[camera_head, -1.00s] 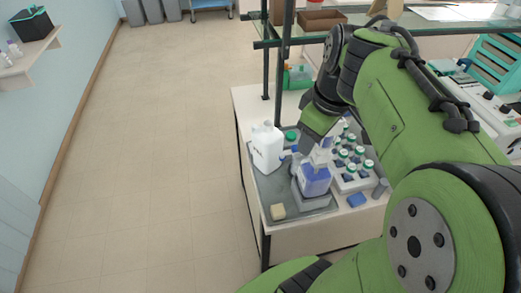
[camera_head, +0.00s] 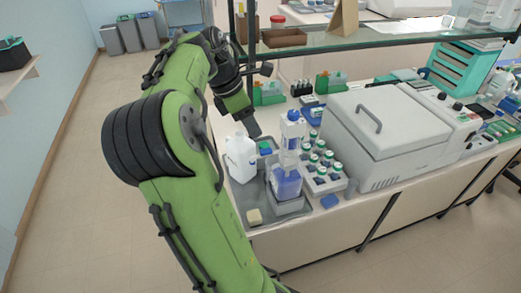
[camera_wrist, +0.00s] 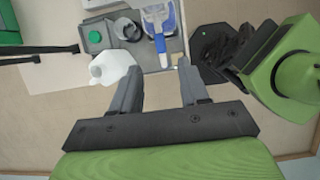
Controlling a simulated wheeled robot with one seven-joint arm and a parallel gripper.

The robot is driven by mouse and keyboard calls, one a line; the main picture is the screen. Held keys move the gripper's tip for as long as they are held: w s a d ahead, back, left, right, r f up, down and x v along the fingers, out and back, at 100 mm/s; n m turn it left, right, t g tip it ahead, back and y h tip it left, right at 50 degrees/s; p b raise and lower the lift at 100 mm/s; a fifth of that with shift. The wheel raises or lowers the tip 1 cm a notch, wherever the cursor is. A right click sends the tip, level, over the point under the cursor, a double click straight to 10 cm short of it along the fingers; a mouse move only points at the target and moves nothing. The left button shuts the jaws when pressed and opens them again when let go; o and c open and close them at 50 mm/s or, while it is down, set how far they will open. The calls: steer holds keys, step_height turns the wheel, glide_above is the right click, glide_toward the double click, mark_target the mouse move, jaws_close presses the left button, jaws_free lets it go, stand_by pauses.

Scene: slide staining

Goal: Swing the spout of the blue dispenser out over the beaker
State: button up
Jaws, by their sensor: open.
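The dispenser (camera_head: 287,184) is a clear bottle of blue liquid with a tall clear top and blue cap, upright on a grey stand. In the wrist view the dispenser (camera_wrist: 158,16) is at the top, with a blue spout-like part (camera_wrist: 160,44) pointing down the picture. A round grey vessel (camera_wrist: 127,28) left of it may be the beaker; I cannot tell for sure. In the head view that vessel is not clear. My gripper (camera_wrist: 160,67) is open and empty, its fingers apart from the dispenser. In the head view my gripper (camera_head: 253,129) is left of the dispenser's top.
A white jug (camera_head: 241,158) stands left of the dispenser, close to my gripper. A grey tray (camera_head: 276,219) holds them and a yellowish sponge (camera_head: 254,216). A rack of green-capped vials (camera_head: 336,184) is to the right. A glass shelf (camera_head: 380,38) spans above the bench.

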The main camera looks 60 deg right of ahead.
mark_target(266, 150)
steer(key=b+x, duration=0.2)
steer(key=x, duration=0.8)
steer(key=shift+f, duration=0.1)
jaws_close()
